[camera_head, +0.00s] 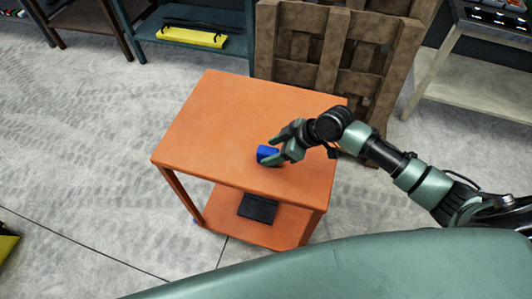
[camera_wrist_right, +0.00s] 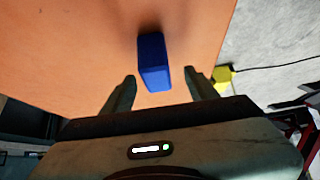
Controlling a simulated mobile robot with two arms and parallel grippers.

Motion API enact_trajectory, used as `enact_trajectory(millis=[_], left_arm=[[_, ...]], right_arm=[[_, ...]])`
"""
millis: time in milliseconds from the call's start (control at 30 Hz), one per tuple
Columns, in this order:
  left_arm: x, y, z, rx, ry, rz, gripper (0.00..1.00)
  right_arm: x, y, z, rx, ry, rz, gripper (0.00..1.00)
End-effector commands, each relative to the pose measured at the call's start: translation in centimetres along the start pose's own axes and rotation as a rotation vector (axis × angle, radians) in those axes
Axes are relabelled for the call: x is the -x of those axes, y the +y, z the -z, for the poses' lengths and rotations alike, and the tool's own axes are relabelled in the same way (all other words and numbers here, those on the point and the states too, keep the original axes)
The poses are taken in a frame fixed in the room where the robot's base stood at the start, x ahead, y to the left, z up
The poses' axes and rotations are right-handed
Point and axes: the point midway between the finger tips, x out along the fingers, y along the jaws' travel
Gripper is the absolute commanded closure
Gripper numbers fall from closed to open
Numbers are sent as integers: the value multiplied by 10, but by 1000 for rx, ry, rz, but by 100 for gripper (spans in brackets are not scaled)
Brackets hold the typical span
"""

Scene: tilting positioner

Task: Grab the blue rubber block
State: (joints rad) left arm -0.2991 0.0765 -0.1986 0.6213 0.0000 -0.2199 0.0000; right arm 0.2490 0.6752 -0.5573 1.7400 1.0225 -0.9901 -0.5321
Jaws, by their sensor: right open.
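The blue rubber block (camera_head: 264,153) lies on the top of the orange table (camera_head: 210,125), near its front right part. My right gripper (camera_head: 272,151) is open at the block, and its fingers hide part of the block in the head view. In the right wrist view the block (camera_wrist_right: 154,62) appears just beyond and between the two open fingertips (camera_wrist_right: 160,88), with gaps to both fingers. I cannot tell how high the fingertips are above the table top. My left gripper is not in view.
A black item (camera_head: 258,207) lies on the table's lower shelf. Wooden pallets (camera_head: 340,40) stand behind the table. A yellow case (camera_head: 192,36) lies on a shelf at the back left. The left part of the table top is clear.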

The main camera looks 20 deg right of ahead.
Motion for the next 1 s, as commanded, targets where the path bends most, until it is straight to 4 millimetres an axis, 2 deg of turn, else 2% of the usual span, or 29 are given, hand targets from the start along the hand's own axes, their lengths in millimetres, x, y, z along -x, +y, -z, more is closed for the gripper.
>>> enact_trajectory(millis=[133, 400, 667, 867, 900, 1000], left_arm=[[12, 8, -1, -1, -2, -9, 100], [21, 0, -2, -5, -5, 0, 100], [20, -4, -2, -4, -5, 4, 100], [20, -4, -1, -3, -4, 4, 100], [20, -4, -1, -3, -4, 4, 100], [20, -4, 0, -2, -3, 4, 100]], right_arm=[[-15, 2, 4, -2, 1, 0, 42], [-47, 4, 3, 0, 0, 0, 42], [-50, 4, 2, 2, 0, -2, 42], [-50, 4, 2, 1, 0, -1, 95], [-50, 4, 2, 1, 0, -1, 100], [-49, 4, 2, 1, 1, -2, 100]])
